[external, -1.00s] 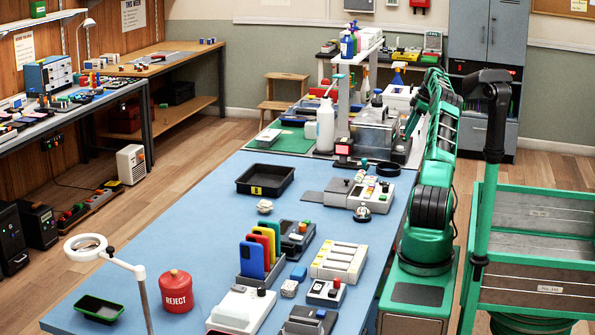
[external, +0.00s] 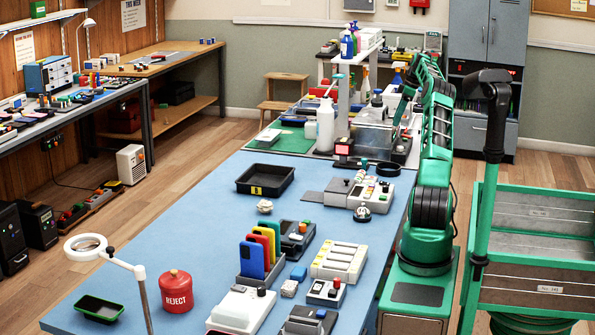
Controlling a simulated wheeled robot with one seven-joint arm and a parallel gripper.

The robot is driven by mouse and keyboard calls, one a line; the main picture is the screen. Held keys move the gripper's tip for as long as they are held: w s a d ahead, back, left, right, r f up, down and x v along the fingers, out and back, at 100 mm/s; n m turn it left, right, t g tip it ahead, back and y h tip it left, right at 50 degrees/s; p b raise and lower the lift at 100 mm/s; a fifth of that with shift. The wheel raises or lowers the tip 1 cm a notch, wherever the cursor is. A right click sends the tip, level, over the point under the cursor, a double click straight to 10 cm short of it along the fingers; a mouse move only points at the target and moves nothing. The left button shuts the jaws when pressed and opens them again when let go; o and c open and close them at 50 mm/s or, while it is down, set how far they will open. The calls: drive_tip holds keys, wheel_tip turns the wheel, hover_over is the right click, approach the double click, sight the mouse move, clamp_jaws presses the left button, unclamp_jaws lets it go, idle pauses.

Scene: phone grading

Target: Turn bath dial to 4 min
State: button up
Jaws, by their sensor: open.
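The bath (external: 372,134) is a grey metal box with a clear upper part. My gripper (external: 396,121) is small and dark there, close to the bath's right side. It is open, and nothing shows between its fingers. Whether it touches the bath cannot be told.
A black tray (external: 265,180) lies nearer. A dark ring (external: 388,169) and grey devices lie in front of the bath. The blue table's left side is mostly clear.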

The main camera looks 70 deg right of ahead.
drive_tip(key=w+a+r+m+g, duration=0.1)
drive_tip(key=w+a+r+m, duration=0.1)
drive_tip(key=w+a, duration=0.8)
drive_tip(key=a+m+g+h, duration=0.1)
drive_tip(key=a+m+h, duration=0.1)
drive_tip(key=a, duration=1.2)
drive_tip(key=shift+w+m+g, duration=0.4)
drive_tip(key=shift+w+m, duration=0.05)
drive_tip(key=shift+m, duration=0.25)
